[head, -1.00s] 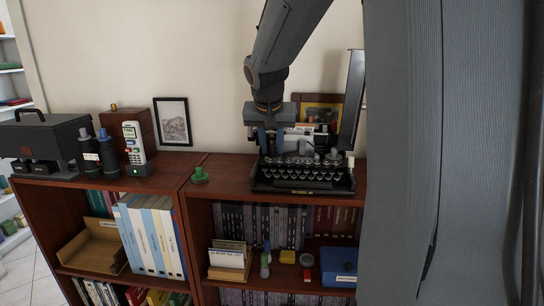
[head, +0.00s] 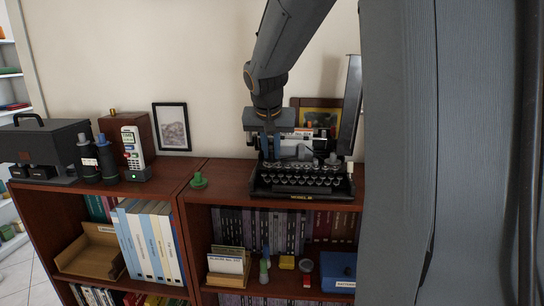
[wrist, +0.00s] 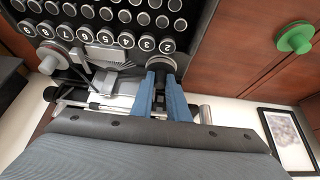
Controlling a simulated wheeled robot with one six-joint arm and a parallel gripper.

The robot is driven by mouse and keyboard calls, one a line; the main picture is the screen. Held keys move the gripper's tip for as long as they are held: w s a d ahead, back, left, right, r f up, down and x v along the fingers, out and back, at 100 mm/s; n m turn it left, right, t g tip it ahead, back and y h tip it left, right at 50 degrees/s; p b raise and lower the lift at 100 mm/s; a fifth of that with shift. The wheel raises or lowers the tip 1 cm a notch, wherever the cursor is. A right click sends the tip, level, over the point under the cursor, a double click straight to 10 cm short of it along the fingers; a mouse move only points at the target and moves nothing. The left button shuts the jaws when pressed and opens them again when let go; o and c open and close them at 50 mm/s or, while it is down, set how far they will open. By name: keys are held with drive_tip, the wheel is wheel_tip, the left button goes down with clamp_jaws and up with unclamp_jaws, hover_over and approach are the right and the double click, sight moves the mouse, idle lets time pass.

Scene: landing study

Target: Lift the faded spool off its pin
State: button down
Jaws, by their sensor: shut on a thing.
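The black typewriter (head: 302,184) stands on the bookcase top, its keys showing in the wrist view (wrist: 120,14). My gripper (wrist: 161,72) has its blue fingers pointing down at one end of the typewriter's top. The fingers are shut on a grey spool (wrist: 157,62), which is partly hidden between the fingertips. I cannot tell whether it is still down on its pin. A second spool (wrist: 52,56), with a reddish tint, sits at the other end of the typewriter. In the head view my gripper (head: 270,154) is over the typewriter's left side.
A green spool-like piece (head: 198,181) lies on the bookcase top left of the typewriter. A cordless phone (head: 132,152), binoculars (head: 106,158) and a dark case (head: 45,145) stand farther left. A tall dark panel (head: 350,105) rises at the typewriter's right. A framed picture (head: 172,127) is behind.

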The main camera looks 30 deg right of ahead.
drive_tip(key=shift+s+p, duration=0.15)
drive_tip(key=shift+p, duration=0.2)
drive_tip(key=shift+r, duration=0.1)
drive_tip(key=shift+r+p, duration=1.55)
drive_tip(key=shift+r, duration=0.9)
